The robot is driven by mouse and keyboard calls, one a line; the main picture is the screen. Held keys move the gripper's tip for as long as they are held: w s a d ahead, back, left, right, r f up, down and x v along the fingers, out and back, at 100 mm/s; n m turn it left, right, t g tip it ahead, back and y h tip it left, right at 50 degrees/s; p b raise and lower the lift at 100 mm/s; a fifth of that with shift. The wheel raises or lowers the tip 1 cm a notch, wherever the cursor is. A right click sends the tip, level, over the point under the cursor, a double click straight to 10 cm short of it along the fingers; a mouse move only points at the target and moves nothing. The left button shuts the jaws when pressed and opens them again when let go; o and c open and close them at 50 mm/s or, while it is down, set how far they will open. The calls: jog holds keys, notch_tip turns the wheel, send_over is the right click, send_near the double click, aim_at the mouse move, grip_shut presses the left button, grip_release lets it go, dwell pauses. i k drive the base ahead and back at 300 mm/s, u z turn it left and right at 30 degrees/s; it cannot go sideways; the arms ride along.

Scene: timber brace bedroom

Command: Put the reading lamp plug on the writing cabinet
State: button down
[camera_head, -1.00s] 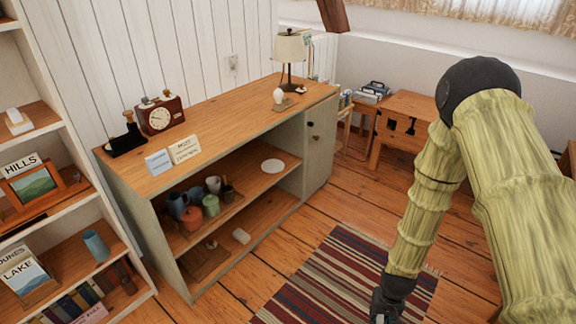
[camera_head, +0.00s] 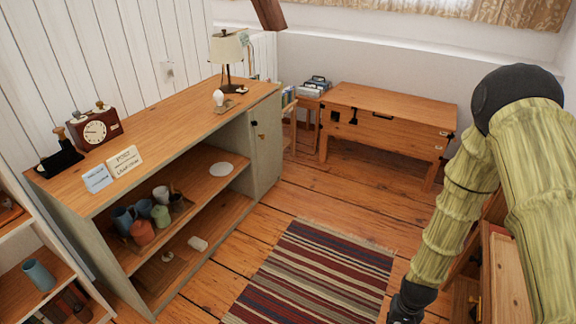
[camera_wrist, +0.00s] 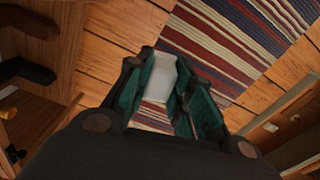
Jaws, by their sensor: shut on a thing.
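In the wrist view my gripper (camera_wrist: 168,84) is shut on a pale whitish block (camera_wrist: 160,78), seen between its dark green fingers above the striped rug. It may be the reading lamp plug; its far side is hidden. In the head view the gripper is largely cut off by the bottom edge. A reading lamp (camera_head: 228,57) with a cream shade stands on the far end of a long, open-shelved cabinet (camera_head: 190,102) at the left. A wooden desk-like cabinet (camera_head: 390,98) stands against the back wall. I cannot tell which one is the writing cabinet.
The striped rug (camera_head: 310,275) and floor between are clear. Wooden furniture (camera_head: 507,278) stands close at the right.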

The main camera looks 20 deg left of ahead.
aim_at(182, 113)
jog(key=z, duration=0.05)
jog(key=i, duration=1.4)
jog(key=u, duration=1)
jog(key=i, duration=0.85)
jog(key=u, duration=0.85)
